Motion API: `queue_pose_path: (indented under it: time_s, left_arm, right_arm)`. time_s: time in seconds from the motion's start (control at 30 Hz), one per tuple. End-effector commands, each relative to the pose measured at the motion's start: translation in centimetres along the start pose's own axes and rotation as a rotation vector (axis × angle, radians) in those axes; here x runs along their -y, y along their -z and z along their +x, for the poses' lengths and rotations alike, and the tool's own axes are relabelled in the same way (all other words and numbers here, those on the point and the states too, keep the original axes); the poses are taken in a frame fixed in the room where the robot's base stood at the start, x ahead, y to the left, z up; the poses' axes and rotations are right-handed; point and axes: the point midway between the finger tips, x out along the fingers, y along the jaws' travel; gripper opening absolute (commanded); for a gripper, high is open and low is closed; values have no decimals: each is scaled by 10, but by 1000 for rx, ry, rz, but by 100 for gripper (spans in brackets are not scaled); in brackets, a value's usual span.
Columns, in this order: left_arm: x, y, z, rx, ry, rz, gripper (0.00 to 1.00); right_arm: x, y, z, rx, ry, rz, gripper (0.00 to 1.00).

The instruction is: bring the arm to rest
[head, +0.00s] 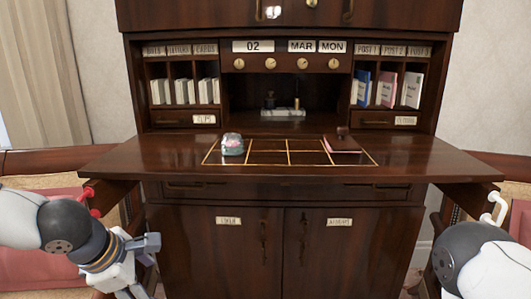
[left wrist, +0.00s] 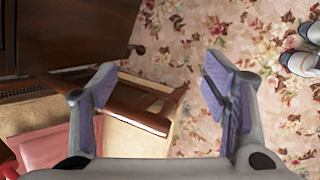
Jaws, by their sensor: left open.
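My left gripper (head: 140,255) hangs low in front of the desk's left side in the head view, below the writing surface. In the left wrist view its two purple-padded fingers (left wrist: 157,85) stand wide apart, with nothing between them but the chair and floor farther below. It looks clear of the desk. My right arm (head: 470,262) shows only partly at the lower right edge of the head view, and its gripper is out of the picture.
The dark wooden desk (head: 120,158) spans the middle. A cushioned wooden chair (left wrist: 140,128) lies below my left gripper. Flowered carpet (left wrist: 190,30) is open beside it.

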Motion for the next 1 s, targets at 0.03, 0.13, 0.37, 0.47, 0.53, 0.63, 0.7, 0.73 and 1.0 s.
queue_pose_path:
  time_s: [0.03, 0.13, 0.37, 0.47, 0.53, 0.63, 0.7, 0.73, 1.0]
  left_arm:
    - [39, 21, 29, -88, 58, 163, 69]
    - [120, 64, 71, -204, 179, 565, 69]
    - [315, 137, 79, -27, 532, 1452, 69]
    - [368, 151, 60, 131, 630, 1656, 69]
    - [390, 156, 49, 209, 668, 1731, 69]
    - [402, 158, 42, 261, 689, 1774, 69]
    - [402, 158, 42, 263, 689, 1776, 69]
    - [402, 158, 42, 263, 689, 1776, 69]
    - [402, 158, 42, 263, 689, 1776, 69]
  right_arm:
    - [0, 0, 0, 2, 0, -1, 29]
    - [1, -1, 0, 3, 1, -2, 29]
    - [1, -1, 0, 4, 1, -2, 29]
    - [1, -1, 0, 3, 1, -2, 29]
    - [1, -1, 0, 3, 1, -2, 29]
    - [1, -1, 0, 3, 1, -2, 29]
    - [1, -1, 0, 3, 1, -2, 29]
    - [1, -1, 0, 3, 1, -2, 29]
    - [1, -1, 0, 3, 1, -2, 29]
